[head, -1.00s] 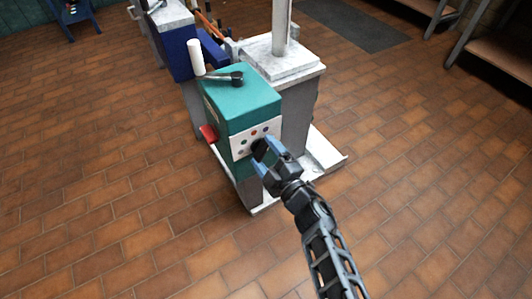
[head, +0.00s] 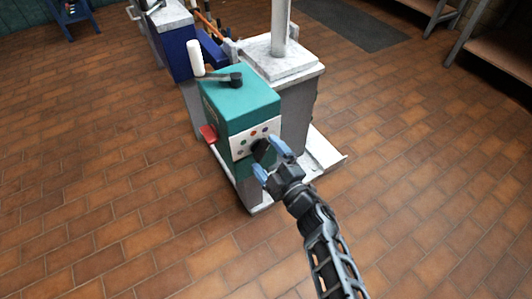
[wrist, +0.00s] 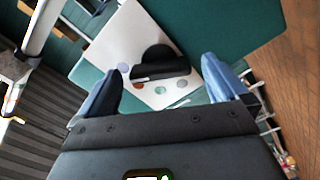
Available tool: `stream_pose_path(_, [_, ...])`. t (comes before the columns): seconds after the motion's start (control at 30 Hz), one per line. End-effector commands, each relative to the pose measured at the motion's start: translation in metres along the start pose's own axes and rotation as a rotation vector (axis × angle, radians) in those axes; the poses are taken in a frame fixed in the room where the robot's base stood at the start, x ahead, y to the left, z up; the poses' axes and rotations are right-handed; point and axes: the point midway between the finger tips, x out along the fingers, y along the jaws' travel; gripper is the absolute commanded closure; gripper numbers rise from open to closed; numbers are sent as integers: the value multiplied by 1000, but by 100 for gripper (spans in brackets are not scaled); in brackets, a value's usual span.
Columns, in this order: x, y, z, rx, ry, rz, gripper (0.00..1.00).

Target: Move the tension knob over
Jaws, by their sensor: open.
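The tension knob (wrist: 160,62) is black and round with a raised bar across it. It sits on a white panel with coloured dots (wrist: 118,40) on the front of a teal machine box (head: 240,104). In the head view the knob (head: 262,148) shows just beyond the fingertips. My gripper (head: 270,160) is open, with blue fingers apart and nothing between them. In the wrist view my gripper (wrist: 162,88) has a finger on either side below the knob, and I see a gap between fingers and knob.
A black crank with a white handle (head: 196,58) stands on top of the box. A red lever (head: 208,134) sticks out at its left side. A grey pedestal with a mast (head: 281,28) stands behind.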

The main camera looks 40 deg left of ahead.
Motion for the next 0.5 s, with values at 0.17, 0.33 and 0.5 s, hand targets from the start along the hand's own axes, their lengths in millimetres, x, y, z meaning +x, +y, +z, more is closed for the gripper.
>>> stream_pose_path(0.17, [-30,4,-1,3,-5,2,0])
stream_pose_path(0.33, [-53,3,0,2,-5,1,0])
stream_pose_path(0.5, [-65,1,-1,1,-2,1,0])
